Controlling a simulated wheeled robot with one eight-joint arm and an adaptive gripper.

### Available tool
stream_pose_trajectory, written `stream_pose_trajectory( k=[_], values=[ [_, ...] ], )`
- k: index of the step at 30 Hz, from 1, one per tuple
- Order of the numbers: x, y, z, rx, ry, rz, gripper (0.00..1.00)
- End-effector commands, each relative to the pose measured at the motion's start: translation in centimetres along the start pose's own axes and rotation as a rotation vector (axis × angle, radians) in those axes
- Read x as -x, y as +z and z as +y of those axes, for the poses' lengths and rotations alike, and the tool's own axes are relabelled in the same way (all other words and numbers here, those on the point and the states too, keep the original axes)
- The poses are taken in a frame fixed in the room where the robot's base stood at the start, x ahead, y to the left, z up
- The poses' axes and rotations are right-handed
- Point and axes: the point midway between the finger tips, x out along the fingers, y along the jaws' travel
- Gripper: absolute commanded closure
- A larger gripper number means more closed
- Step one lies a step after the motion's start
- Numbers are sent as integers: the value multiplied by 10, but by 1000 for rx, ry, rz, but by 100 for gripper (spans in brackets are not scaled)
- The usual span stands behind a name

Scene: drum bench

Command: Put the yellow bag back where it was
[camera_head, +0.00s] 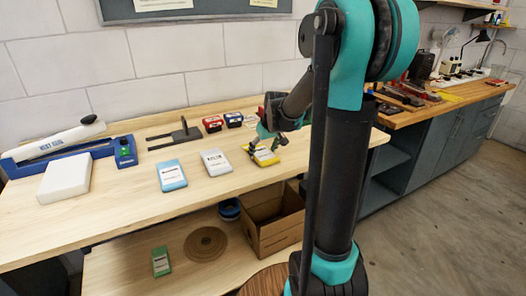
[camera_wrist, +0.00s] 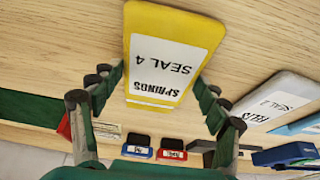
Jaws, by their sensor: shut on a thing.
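The yellow bag (camera_head: 264,156) is at the right of the row on the wooden bench in the head view. In the wrist view the yellow bag (camera_wrist: 170,25) has a white label reading "SEAL 4" and "SPRINGS". My gripper (camera_head: 266,143) is at the bag, with its fingers (camera_wrist: 155,85) along both sides, shut on it. I cannot tell whether the bag touches the bench top or hangs just above it.
A white bag (camera_head: 216,161) and a blue bag (camera_head: 171,176) lie to the left. A blue heat sealer (camera_head: 75,150) and white block (camera_head: 64,181) stand farther left. Small red (camera_head: 212,123) and blue (camera_head: 233,119) boxes sit behind. Below are a cardboard box (camera_head: 283,236) and green bag (camera_head: 161,261).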

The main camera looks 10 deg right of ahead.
Motion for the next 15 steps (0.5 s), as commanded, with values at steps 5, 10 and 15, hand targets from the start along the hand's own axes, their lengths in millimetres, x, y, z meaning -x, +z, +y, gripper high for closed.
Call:
stream_pose_trajectory(
  k=[5,10,15],
  values=[
    [0,0,0,0,0,0,60],
    [-3,1,0,0,0,0,60],
    [-2,1,0,0,0,0,4]
  ],
)
